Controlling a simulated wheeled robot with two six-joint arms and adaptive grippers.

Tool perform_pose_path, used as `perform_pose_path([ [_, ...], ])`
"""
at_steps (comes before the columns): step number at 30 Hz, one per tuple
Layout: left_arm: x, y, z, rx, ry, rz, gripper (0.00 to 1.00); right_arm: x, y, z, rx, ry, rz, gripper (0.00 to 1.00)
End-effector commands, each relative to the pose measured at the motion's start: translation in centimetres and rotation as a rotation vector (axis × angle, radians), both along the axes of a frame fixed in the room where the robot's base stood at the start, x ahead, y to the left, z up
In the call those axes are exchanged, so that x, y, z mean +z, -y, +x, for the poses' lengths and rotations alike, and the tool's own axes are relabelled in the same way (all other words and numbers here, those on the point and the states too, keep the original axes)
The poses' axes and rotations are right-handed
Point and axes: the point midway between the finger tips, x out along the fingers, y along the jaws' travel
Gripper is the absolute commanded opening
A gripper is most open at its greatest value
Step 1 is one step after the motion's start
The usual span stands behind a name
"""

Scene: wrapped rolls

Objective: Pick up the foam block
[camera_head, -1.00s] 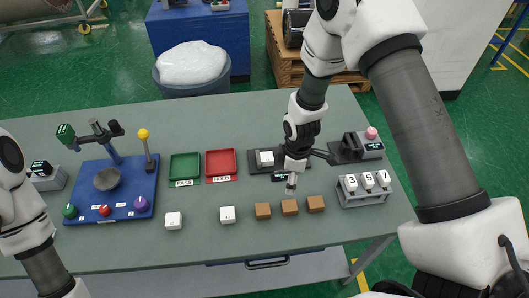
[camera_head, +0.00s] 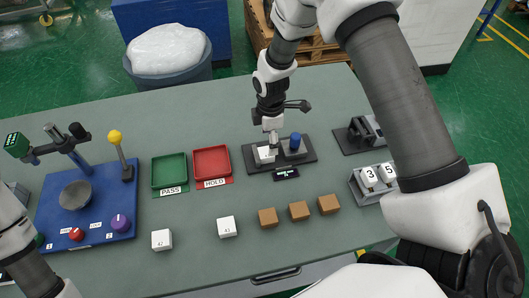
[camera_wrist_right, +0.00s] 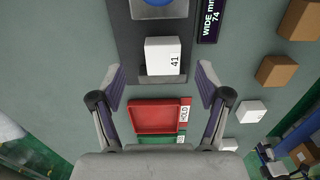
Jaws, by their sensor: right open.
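A white block (camera_head: 266,154) sits at the left end of a dark gauge base (camera_head: 308,146); I take it to be the foam block. In the right wrist view the white block (camera_wrist_right: 160,56) carries the label 41. My right gripper (camera_head: 272,138) points down just over it. In the wrist view my right gripper (camera_wrist_right: 161,74) has its two fingers wide apart, one to each side of the block in the picture, with visible gaps. I cannot tell how far above the block the fingertips are. My left arm shows at the left edge, but its gripper is not in view.
A blue cylinder (camera_head: 295,143) stands on the base beside the block. A red HOLD tray (camera_head: 230,177) and green PASS tray (camera_head: 184,187) lie left. White cubes (camera_head: 162,240) and brown blocks (camera_head: 299,211) line the front. A numbered holder (camera_head: 356,190) stands right.

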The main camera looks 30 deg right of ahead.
Motion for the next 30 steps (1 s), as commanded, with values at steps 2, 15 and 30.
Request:
perform_pose_path([
  [2, 1.2, 0.0, 0.0, 0.0, 0.0, 0.0, 0.58, -0.6, -0.1, -0.1, 0.0, -0.003, 0.0, 0.76],
  [15, 2.5, 0.0, 0.0, 0.0, 0.0, 0.0, 0.58, -4.9, -0.4, 0.0, 0.0, 0.001, 0.002, 0.76],
  [30, 2.5, 0.0, 0.0, 0.0, 0.0, 0.0, 0.58, -4.8, -0.4, 0.0, 0.0, 0.001, 0.002, 0.22],
])
